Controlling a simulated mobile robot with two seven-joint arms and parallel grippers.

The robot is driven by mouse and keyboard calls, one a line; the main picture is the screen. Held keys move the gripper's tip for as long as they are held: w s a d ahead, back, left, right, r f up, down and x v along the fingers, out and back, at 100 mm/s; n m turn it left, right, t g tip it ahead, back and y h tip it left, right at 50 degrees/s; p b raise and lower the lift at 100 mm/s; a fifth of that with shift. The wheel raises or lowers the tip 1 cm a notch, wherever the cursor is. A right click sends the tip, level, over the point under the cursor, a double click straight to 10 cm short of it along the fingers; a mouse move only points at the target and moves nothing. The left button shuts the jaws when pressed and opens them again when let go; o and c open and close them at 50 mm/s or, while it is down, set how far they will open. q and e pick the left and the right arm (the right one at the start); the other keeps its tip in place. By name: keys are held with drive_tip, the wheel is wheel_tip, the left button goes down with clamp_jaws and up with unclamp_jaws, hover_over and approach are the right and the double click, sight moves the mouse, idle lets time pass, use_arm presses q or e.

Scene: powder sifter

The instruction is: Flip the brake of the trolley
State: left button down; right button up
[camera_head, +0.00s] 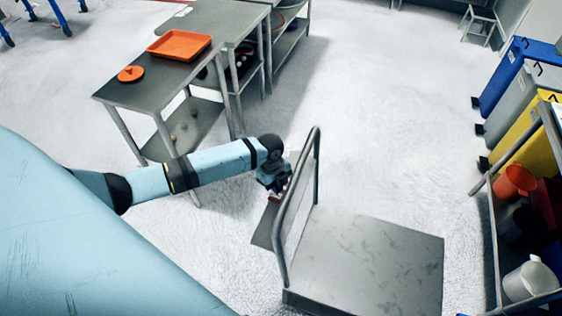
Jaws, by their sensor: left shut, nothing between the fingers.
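The trolley (375,262) is a flat grey metal platform with an upright tubular handle (293,212) on its left end. A flat grey plate (264,228) sticks out on the left side of the handle and may be the brake pedal; I cannot tell its position for sure. My left gripper (276,197) is shut and empty, just left of the handle and close above this plate. Whether it touches the plate is not clear. My right gripper is not in view.
Metal tables stand at the upper left, one with an orange tray (179,45) and an orange round lid (131,74). Coloured bins (504,75) and a shelf cart with containers (533,279) line the right side. The floor beyond the trolley is clear.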

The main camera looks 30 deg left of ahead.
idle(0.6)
use_arm(q)
drive_tip(key=shift+f, duration=0.5)
